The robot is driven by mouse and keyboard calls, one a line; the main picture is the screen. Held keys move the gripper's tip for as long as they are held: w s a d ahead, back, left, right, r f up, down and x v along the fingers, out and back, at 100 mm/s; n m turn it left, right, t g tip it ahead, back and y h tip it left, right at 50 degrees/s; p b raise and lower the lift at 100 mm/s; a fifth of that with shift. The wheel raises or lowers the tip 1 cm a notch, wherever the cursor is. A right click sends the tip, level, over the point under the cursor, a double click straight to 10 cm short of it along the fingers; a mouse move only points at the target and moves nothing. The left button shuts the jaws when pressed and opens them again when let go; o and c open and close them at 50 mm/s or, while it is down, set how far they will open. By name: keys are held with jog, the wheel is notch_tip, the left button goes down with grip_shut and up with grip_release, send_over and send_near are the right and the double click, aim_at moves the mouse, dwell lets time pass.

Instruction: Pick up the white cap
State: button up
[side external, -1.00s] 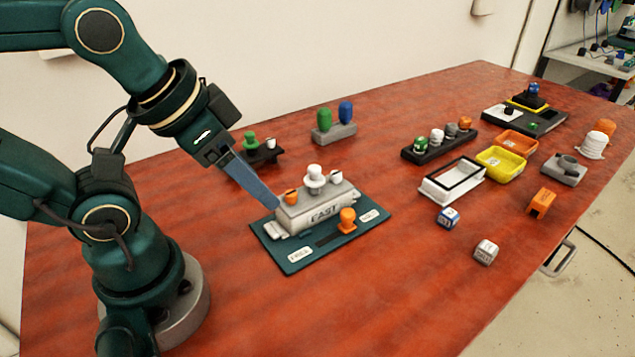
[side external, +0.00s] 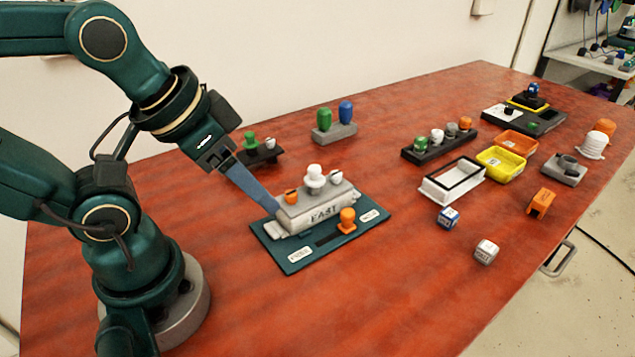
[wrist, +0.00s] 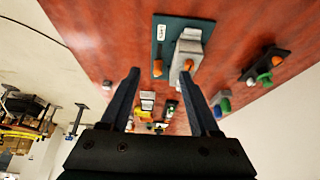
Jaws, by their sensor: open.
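Other white cap-like pieces show on the small black stand (side external: 270,143), the black rack (side external: 437,136) and at the far right (side external: 592,146); I cannot tell which is meant. My gripper (side external: 274,211) points down toward the left end of the grey block. Whether the fingertips touch the block is unclear.
An orange cap (side external: 291,197) sits on the block and an orange piece (side external: 347,221) on the mat. A grey holder with green and blue pegs (side external: 335,134) stands behind. Trays (side external: 501,165) and dice (side external: 486,252) are at the right. The front table middle is clear.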

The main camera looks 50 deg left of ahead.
jog(key=shift+s, duration=0.1)
jog(key=w+r+m+g, duration=0.1)
jog(key=w+r+m, duration=0.1)
jog(key=w+r, duration=0.15)
jog(key=m+g, duration=0.1)
jog(key=g, duration=0.3)
send_over(314, 167)
notch_tip(314, 167, down, 4)
jog(key=shift+d+r, duration=0.1)
jog(key=shift+d, duration=0.05)
jog(key=shift+f+g, duration=0.3)
jog(key=shift+f, duration=2.5)
